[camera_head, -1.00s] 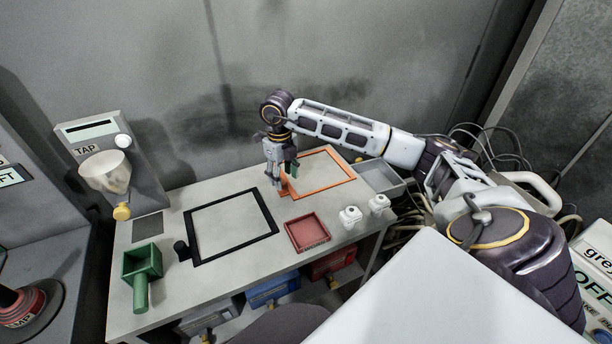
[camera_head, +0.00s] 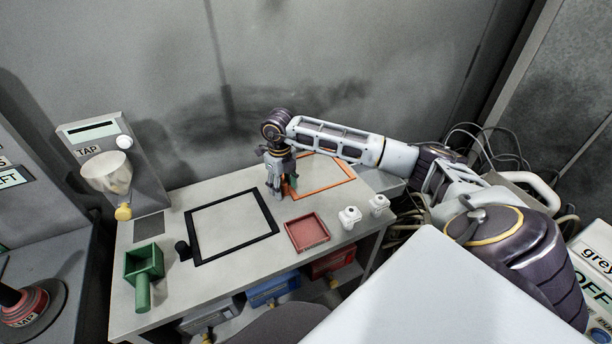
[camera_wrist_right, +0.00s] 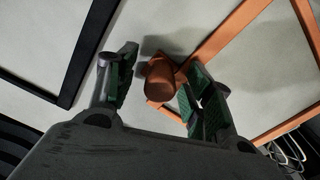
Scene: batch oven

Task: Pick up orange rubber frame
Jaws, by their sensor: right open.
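The orange rubber frame (camera_head: 330,185) lies flat at the back right of the worktable. Its orange knob (camera_wrist_right: 161,80) stands at one corner in the right wrist view. My right gripper (camera_head: 281,192) points down at the frame's left side, close to the table, and partly hides that corner. In the wrist view my right gripper (camera_wrist_right: 158,82) is open, with green-padded fingers on either side of the knob. I cannot tell whether the right finger touches it. My left gripper is not in view.
A black frame (camera_head: 236,252) lies left of the gripper, and its edge also shows in the wrist view (camera_wrist_right: 75,70). A red tray (camera_head: 307,232), two white pieces (camera_head: 349,217), a green scoop (camera_head: 143,262) and a black knob (camera_head: 182,250) sit nearby. The wall is close behind.

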